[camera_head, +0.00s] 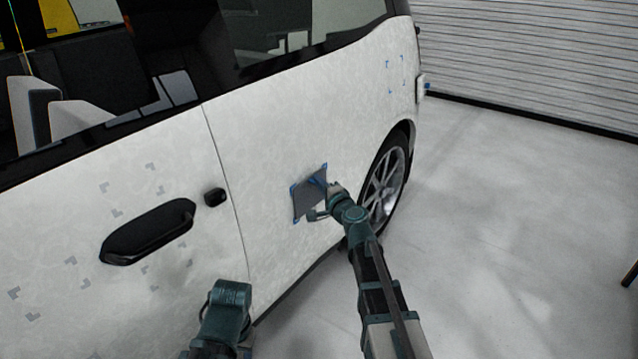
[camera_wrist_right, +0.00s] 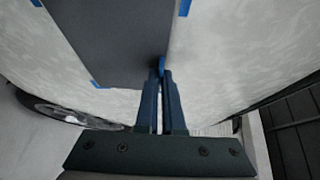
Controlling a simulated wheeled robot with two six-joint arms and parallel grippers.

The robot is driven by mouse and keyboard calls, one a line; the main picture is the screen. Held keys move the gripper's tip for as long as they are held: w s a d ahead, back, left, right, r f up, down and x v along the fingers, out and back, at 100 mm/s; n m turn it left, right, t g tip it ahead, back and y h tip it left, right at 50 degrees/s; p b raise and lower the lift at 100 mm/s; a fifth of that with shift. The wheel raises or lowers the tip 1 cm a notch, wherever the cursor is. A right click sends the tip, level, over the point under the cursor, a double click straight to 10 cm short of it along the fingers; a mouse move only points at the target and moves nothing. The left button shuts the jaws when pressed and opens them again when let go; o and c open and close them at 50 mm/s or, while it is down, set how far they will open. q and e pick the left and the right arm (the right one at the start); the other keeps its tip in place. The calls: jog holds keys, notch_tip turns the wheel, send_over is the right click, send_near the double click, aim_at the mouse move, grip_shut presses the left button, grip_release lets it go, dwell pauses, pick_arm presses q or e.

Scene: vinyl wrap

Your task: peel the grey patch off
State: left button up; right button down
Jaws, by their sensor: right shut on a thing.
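The grey patch (camera_head: 306,201) is on the white side panel of the van, with blue marks at its corners. In the right wrist view the patch (camera_wrist_right: 110,40) fills the upper left. My right gripper (camera_head: 324,186) is at the patch's right edge. In the wrist view its two fingers (camera_wrist_right: 161,72) are shut on the edge of the patch near a corner, with a bit of blue at the tips. The patch looks mostly flat; I cannot tell how much of it is lifted. Part of my left arm shows low in the head view, its fingers hidden.
The van's black door handle (camera_head: 148,231) is at the left, with grey corner marks around it. The rear wheel (camera_head: 386,187) is just beyond my right arm. Blue corner marks (camera_head: 396,75) sit higher on the rear panel.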

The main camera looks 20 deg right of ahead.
jog(key=shift+s+d, duration=0.45)
jog(key=shift+s, duration=0.1)
dwell(0.9)
jog(key=s+d, duration=0.4)
jog(key=s, duration=0.1)
jog(key=shift+s+r+p, duration=0.15)
jog(key=shift+r+p, duration=0.15)
dwell(0.8)
jog(key=shift+d, duration=0.1)
notch_tip(320, 180, up, 33)
jog(key=p, duration=3.3)
